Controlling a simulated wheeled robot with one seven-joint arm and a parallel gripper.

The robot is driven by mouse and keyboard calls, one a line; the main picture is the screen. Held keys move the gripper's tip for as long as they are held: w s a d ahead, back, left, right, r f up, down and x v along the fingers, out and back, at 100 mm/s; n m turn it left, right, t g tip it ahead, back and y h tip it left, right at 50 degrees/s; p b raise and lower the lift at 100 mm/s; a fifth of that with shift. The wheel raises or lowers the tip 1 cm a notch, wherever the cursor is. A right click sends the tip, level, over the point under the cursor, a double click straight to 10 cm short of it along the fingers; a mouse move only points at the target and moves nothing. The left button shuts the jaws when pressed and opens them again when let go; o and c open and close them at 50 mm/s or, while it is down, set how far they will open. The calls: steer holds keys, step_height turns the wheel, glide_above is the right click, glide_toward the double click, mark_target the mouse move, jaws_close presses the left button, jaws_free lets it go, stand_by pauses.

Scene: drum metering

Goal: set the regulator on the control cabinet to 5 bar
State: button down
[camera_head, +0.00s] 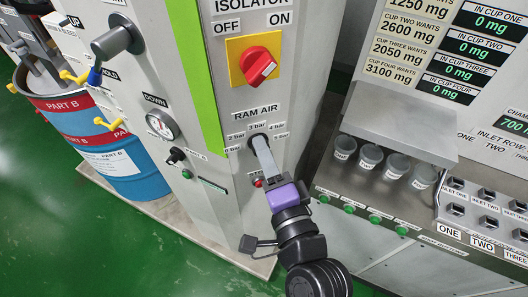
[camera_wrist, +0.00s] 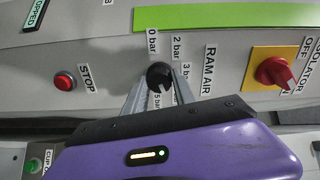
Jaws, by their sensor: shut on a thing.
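The regulator is a small black knob (camera_wrist: 159,75) under the RAM AIR label (camera_head: 256,111) on the front of the grey control cabinet (camera_head: 230,110). Bar markings ring it; 0, 2 and 3 bar read clearly in the wrist view, and a marking below looks like 5 bar. My gripper (camera_wrist: 160,88) reaches the knob straight on, with one finger on each side, shut on it. In the head view my gripper (camera_head: 259,143) covers most of the knob. I cannot tell which marking the knob points at.
The red isolator switch (camera_head: 260,66) on a yellow plate sits above the regulator. A red STOP button (camera_wrist: 65,81) is close by. Several cups (camera_head: 370,156) stand on the right bench.

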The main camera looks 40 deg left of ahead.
steer(key=m, duration=0.5)
steer(key=shift+f+m, duration=0.1)
steer(key=shift+m, duration=0.3)
stand_by(0.4)
steer(key=c, duration=1)
jaws_free()
steer(key=shift+b+v, duration=1.35)
steer(key=shift+v, duration=2.6)
